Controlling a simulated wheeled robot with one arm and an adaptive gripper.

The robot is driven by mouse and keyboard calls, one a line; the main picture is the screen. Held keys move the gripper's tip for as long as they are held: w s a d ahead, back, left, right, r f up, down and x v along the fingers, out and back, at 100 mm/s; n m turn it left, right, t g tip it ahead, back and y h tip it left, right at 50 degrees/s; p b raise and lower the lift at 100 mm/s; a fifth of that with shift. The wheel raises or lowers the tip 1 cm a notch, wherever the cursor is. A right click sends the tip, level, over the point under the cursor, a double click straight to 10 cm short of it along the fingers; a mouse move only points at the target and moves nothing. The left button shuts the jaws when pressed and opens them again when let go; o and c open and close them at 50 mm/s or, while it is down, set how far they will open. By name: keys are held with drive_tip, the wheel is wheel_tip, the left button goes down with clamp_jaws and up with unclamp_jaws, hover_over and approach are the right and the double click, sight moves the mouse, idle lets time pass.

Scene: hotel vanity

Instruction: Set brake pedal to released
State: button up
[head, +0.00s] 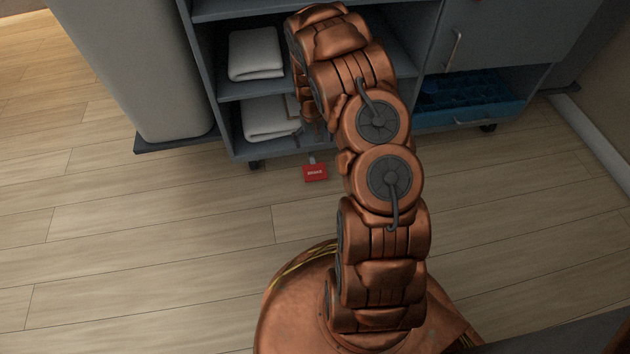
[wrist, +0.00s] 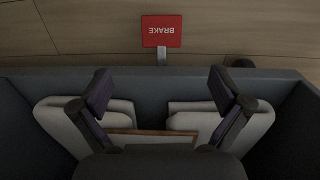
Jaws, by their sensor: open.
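The brake pedal is a red plate with white lettering (head: 315,172), low at the front bottom edge of a grey cart (head: 232,130), just above the floor. In the wrist view the red pedal (wrist: 161,31) reads BRAKE upside down, on a short grey stem that runs to the cart's edge. My gripper (wrist: 165,90) is open and empty, its two dark fingers spread apart on either side of the stem's line. It is apart from the pedal in that picture. In the head view my arm hides most of the gripper.
Folded white towels (head: 255,54) lie on the cart's shelves, with more on the lower shelf (head: 268,118). A blue tray (head: 470,112) sits at the lower right of the cart. A large pale grey bag (head: 140,70) stands at the left. The wooden floor in front is clear.

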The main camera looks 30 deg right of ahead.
drive_tip(key=b, duration=0.4)
hover_over(315, 173)
wheel_tip(315, 173, down, 12)
drive_tip(key=shift+f, duration=0.1)
drive_tip(key=shift+f+b, duration=1.65)
drive_tip(key=shift+f, duration=2.2)
